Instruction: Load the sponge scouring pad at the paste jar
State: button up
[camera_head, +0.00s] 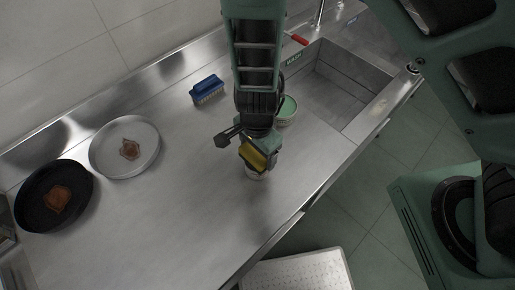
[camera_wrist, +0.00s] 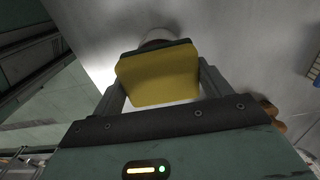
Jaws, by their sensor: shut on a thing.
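The sponge (camera_head: 253,156), yellow with a dark green scouring side, is between the fingers of my gripper (camera_head: 249,146) above the counter. In the wrist view the sponge (camera_wrist: 158,78) fills the gap between both fingers, its yellow face toward the camera and a thin dark green edge on the far side. A small pale round jar (camera_head: 251,174) shows just under the sponge, partly hidden by it. Its pale rim (camera_wrist: 158,36) shows beyond the sponge in the wrist view. I cannot tell whether pad and jar touch, nor see the jar's inside.
A round green-topped container (camera_head: 286,109) stands right behind my gripper, partly hidden. A blue brush (camera_head: 208,90) lies at the back. A white plate (camera_head: 146,134) and a black pan (camera_head: 28,210), both with brown residue, are left. The sink (camera_head: 345,83) is right. The front counter is clear.

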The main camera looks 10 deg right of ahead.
jog(key=shift+f, duration=0.55)
dwell(1.3)
notch_tip(320, 180, up, 7)
jog(key=p, duration=0.7)
jog(key=shift+r, duration=0.15)
jog(key=shift+s, duration=0.1)
dwell(0.7)
